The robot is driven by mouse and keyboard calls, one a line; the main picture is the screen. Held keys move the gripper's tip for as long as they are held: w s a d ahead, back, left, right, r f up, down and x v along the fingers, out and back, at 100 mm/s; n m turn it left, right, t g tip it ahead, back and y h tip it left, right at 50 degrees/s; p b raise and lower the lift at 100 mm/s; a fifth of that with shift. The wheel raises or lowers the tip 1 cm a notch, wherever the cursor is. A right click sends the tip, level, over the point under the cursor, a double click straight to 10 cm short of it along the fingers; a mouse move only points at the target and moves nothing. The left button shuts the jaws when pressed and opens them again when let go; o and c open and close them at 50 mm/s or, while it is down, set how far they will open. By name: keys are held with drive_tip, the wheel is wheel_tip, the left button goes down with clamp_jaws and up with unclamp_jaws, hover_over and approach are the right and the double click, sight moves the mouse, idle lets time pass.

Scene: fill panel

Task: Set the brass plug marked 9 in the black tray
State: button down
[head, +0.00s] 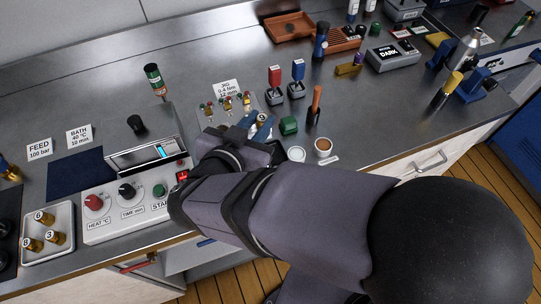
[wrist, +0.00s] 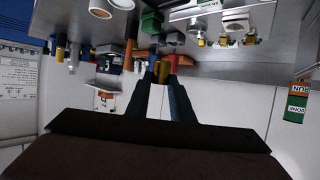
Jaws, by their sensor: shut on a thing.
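My gripper (head: 261,127) is over the middle of the bench, by a small panel with coloured valves (head: 228,106). Its blue fingers are shut on a small brass plug with a pale top (head: 262,118); I cannot read its number. The wrist view also shows the gripper (wrist: 163,75) with a yellowish bit between its fingertips. Brass plugs marked 6 (head: 44,217), 8 (head: 32,244) and 3 (head: 55,238) stand in a pale-rimmed grey tray (head: 68,250) at lower left. A black thing (head: 6,245) is cut off by the left edge; I cannot tell whether it is the black tray.
A control box with knobs (head: 128,207) stands between the grey tray and my arm. A dark blue mat (head: 78,174) lies behind it.

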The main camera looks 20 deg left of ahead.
drive_tip(key=shift+m+h, duration=0.3)
drive_tip(key=shift+h, duration=0.1)
drive_tip(key=shift+d+f+b, duration=0.1)
drive_tip(key=shift+d+f, duration=0.2)
drive_tip(key=shift+f, duration=1.5)
drive_tip(key=shift+d+f+b, duration=0.1)
drive_tip(key=shift+d+f, duration=0.2)
drive_tip(key=shift+f, duration=1.45)
drive_tip(key=shift+d+f+b, duration=0.1)
drive_tip(key=shift+d+f, duration=0.2)
drive_tip(key=shift+f, duration=1.5)
drive_tip(key=shift+f, duration=0.15)
drive_tip(key=c, duration=1.6)
unclamp_jaws()
drive_tip(key=shift+o, duration=0.2)
